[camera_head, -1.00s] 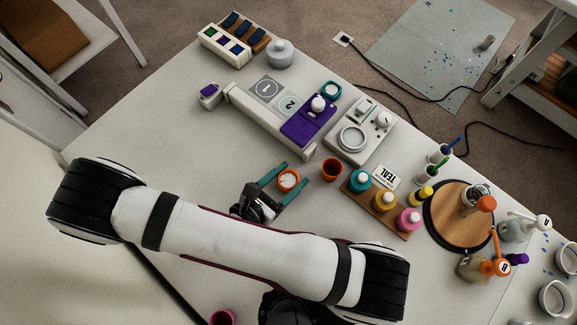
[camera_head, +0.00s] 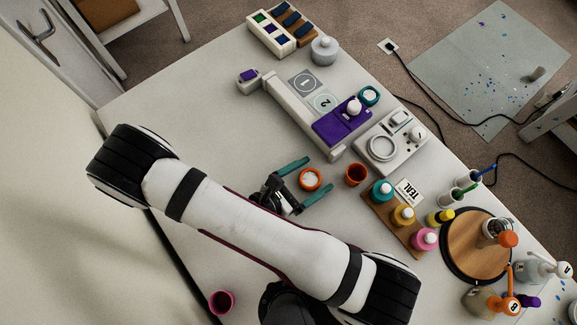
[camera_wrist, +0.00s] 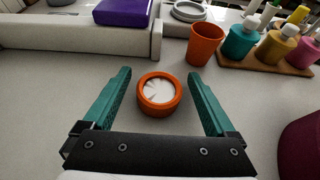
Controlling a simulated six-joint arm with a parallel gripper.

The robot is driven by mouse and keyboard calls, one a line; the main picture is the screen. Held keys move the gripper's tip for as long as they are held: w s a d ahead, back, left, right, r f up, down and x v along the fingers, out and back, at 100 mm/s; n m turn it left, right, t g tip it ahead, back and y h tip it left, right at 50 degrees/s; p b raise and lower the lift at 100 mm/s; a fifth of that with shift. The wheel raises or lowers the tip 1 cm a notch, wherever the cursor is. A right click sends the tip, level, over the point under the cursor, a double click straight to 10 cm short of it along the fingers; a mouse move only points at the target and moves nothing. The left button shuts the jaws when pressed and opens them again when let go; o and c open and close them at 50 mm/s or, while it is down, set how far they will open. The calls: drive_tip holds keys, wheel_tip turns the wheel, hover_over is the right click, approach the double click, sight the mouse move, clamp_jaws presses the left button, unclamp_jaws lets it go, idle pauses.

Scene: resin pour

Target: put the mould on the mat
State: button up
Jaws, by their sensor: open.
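The mould appears to be the round orange ring with a pale inside (camera_head: 310,179), flat on the white table. It also shows in the wrist view (camera_wrist: 159,110). My gripper (camera_head: 318,174) is open, with one teal finger on each side of it. In the wrist view my gripper (camera_wrist: 160,74) shows a gap between the orange ring and each finger. A grey square mat marked 1 (camera_head: 303,80) and a pale mat marked 2 (camera_head: 322,103) lie further back, behind a long white rail.
The white rail (camera_head: 300,115) with a purple block (camera_head: 340,124) lies between my gripper and the numbered mats. An orange cup (camera_head: 356,175) stands right of the fingers. A wooden rack of bottles (camera_head: 378,210) is nearby.

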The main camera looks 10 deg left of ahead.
drive_tip(key=v, duration=1.2)
drive_tip(key=shift+w+d+r+m, duration=0.1)
drive_tip(key=shift+d+r+m, duration=0.1)
drive_tip(key=shift+r+m, duration=0.1)
drive_tip(key=s+d+r+m+g+y, duration=0.1)
drive_tip(key=d+r+m+g+y, duration=0.4)
drive_tip(key=m, duration=1)
drive_tip(key=s+d+r+m+g+y, duration=0.1)
drive_tip(key=d+r+m+g+y, duration=0.4)
drive_tip(key=r+m, duration=0.6)
drive_tip(key=d+m+g, duration=0.1)
drive_tip(key=d+m, duration=0.1)
drive_tip(key=m, duration=0.1)
drive_tip(key=shift+m, duration=0.4)
drive_tip(key=shift+o, duration=0.5)
drive_tip(key=shift+r+m+t+y, duration=0.6)
drive_tip(key=shift+m+y, duration=0.1)
drive_tip(key=shift+m, duration=0.4)
